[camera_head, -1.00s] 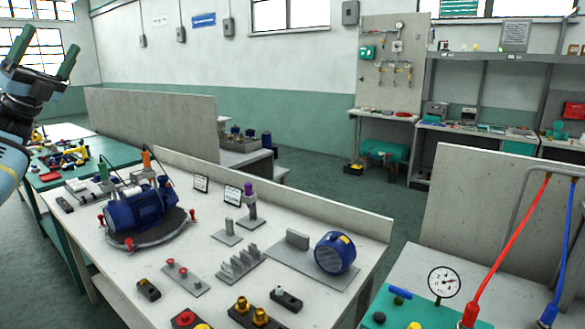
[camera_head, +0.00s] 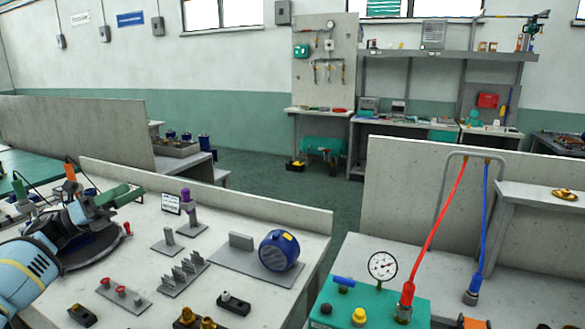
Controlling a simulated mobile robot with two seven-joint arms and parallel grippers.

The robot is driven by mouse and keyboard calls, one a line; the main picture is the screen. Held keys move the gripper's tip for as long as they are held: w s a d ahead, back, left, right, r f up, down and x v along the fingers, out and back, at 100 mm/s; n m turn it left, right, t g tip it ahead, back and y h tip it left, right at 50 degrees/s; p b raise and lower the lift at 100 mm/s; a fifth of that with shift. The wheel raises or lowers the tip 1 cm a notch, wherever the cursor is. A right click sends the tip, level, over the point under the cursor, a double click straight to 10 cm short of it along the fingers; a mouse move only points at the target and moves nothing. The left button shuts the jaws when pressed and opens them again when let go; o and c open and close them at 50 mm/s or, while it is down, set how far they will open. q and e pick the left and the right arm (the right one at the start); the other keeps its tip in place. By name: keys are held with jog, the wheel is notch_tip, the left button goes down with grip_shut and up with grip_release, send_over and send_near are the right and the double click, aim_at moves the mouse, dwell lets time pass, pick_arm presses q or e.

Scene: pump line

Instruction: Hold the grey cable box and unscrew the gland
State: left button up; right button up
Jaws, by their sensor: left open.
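I cannot clearly make out a grey cable box with its gland. Brass-coloured fittings (camera_head: 208,323) stand at the bottom edge of the near bench, partly cut off; I cannot tell if one is the gland. My left gripper (camera_head: 120,198) is open, with its dark green fingers over the left part of this bench. No object shows between its fingers. My right gripper is out of view.
The near bench (camera_head: 310,225) carries a blue round motor part (camera_head: 280,251), a toothed grey rack (camera_head: 184,278), a plate with red knobs (camera_head: 121,293) and small black blocks. A teal box (camera_head: 380,305) with a gauge and red and blue hoses stands at right. A low wall backs the bench.

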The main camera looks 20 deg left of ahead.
pick_arm(q)
jog(key=w+d+f+m+g+h, duration=0.1)
jog(key=w+d+f+m+g, duration=0.2)
jog(key=d+f, duration=0.45)
jog(key=w+d+f+m+g, duration=0.15)
jog(key=d+f+g, duration=0.25)
jog(key=d, duration=0.7)
jog(key=w+d+f+m+g+h, duration=0.15)
jog(key=d+f+m+g, duration=0.3)
jog(key=d, duration=0.45)
jog(key=s+d+f+m+g+y, duration=0.1)
jog(key=d+f+m+g, duration=0.1)
jog(key=d, duration=0.7)
jog(key=s+d+f+m+g+y, duration=0.2)
jog(key=d+f+m+g, duration=0.1)
jog(key=d, duration=0.6)
jog(key=s+d+f+m+g+y, duration=0.1)
jog(key=d+f+m+g+y, duration=0.1)
jog(key=d+m, duration=0.3)
jog(key=shift+s+d+f+g, duration=0.1)
jog(key=shift+d+f+g, duration=0.1)
jog(key=shift+d, duration=0.45)
jog(key=shift+s+d+f+g, duration=0.15)
jog(key=shift+d+f+g, duration=0.1)
jog(key=shift+d, duration=0.4)
jog(key=shift+s+d+f+g, duration=0.1)
jog(key=shift+d+f+g, duration=0.1)
jog(key=shift+d, duration=0.45)
jog(key=shift+s+d+y, duration=0.15)
jog(key=shift+d+y, duration=0.2)
